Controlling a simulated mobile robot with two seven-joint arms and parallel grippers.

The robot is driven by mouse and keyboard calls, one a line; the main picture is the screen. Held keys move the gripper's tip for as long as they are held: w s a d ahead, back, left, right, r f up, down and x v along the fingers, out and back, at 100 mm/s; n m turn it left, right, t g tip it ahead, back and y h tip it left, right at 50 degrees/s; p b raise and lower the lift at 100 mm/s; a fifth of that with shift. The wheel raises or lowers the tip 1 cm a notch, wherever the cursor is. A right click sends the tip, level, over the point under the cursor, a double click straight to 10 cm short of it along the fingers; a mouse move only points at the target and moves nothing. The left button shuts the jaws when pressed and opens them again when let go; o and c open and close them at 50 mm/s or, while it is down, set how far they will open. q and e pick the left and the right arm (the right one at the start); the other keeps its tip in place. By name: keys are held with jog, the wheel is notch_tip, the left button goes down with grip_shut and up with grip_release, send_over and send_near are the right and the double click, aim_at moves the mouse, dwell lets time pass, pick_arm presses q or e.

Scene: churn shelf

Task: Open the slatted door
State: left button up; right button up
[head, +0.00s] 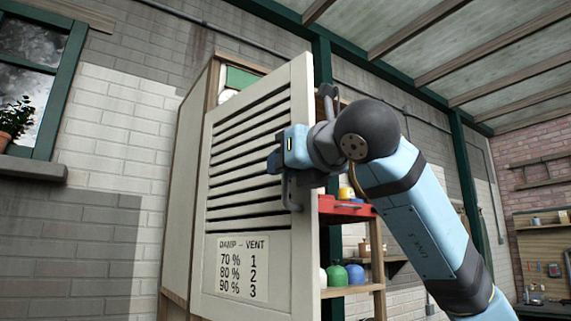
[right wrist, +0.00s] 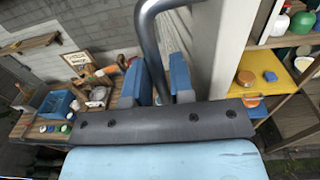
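The slatted door (head: 259,220) is pale, with dark louvre gaps and a "DAMP - VENT" label (head: 241,267) low on it. It stands ajar, its right edge out from the cabinet, and shelves show past that edge. My right gripper (head: 280,160) is at the grey metal handle (head: 291,191) near that edge. In the right wrist view the curved handle (right wrist: 150,37) runs down between the two blue fingers of my right gripper (right wrist: 158,85), which appear closed on it. The lower end of the handle is hidden there. My left gripper is in neither view.
Inside, a red tray (head: 343,208) and coloured bottles (head: 354,273) stand on wooden shelves. A window with a sill (head: 33,168) is on the left wall. In the right wrist view a wooden bench holds a blue crate (right wrist: 59,105) and several small items.

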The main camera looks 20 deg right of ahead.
pick_arm(q)
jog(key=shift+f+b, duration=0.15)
jog(key=shift+b, duration=0.45)
pick_arm(e)
jog(key=v, duration=1.3)
jog(key=shift+s, duration=0.4)
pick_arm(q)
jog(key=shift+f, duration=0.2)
pick_arm(e)
jog(key=shift+w+d, duration=0.1)
